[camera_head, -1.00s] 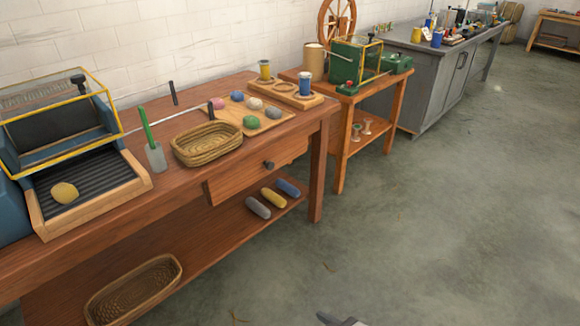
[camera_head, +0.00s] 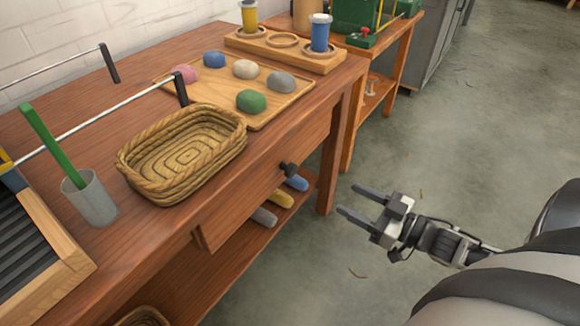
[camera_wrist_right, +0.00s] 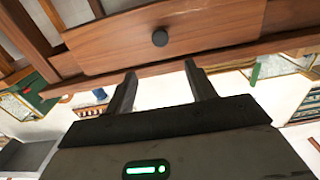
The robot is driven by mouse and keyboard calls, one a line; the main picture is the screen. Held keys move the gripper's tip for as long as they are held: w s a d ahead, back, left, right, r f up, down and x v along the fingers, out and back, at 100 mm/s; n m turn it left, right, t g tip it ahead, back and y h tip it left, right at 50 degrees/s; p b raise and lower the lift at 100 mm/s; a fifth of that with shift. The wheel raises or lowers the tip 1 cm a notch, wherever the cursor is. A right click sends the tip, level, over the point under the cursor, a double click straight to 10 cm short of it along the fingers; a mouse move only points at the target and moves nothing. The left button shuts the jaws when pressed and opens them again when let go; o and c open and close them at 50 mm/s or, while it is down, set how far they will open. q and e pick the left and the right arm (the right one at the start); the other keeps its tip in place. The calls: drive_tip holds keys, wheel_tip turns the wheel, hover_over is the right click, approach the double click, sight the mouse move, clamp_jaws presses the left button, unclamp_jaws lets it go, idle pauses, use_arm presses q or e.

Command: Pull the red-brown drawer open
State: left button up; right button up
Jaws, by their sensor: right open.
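The red-brown drawer (camera_head: 245,205) is set in the front of the wooden table, with a dark round knob (camera_head: 288,169) on its face. The drawer front looks flush or nearly so with the table; I cannot tell if it is slightly out. My right gripper (camera_head: 361,202) is open and empty, to the right of the knob and apart from it. In the right wrist view the drawer (camera_wrist_right: 200,30) lies ahead, with its knob (camera_wrist_right: 160,38) beyond and between the two open fingers (camera_wrist_right: 160,82). My left gripper is not in view.
On the tabletop are an empty wicker basket (camera_head: 178,185), a cup (camera_head: 92,200) with a green stick, and a wooden tray (camera_head: 222,108) with several wool balls. Skeins (camera_head: 280,198) lie on the shelf below. The floor (camera_head: 450,130) beside the table is clear.

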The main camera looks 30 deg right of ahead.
sight(294, 171)
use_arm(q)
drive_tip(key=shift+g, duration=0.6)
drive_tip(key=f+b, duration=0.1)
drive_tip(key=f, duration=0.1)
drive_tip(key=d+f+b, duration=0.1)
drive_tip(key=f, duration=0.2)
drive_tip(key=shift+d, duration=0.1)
use_arm(e)
drive_tip(key=x, duration=1.4)
drive_tip(key=shift+w+a+r, duration=0.1)
drive_tip(key=shift+a, duration=0.1)
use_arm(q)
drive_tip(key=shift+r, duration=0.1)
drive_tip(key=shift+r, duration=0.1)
use_arm(e)
clamp_jaws()
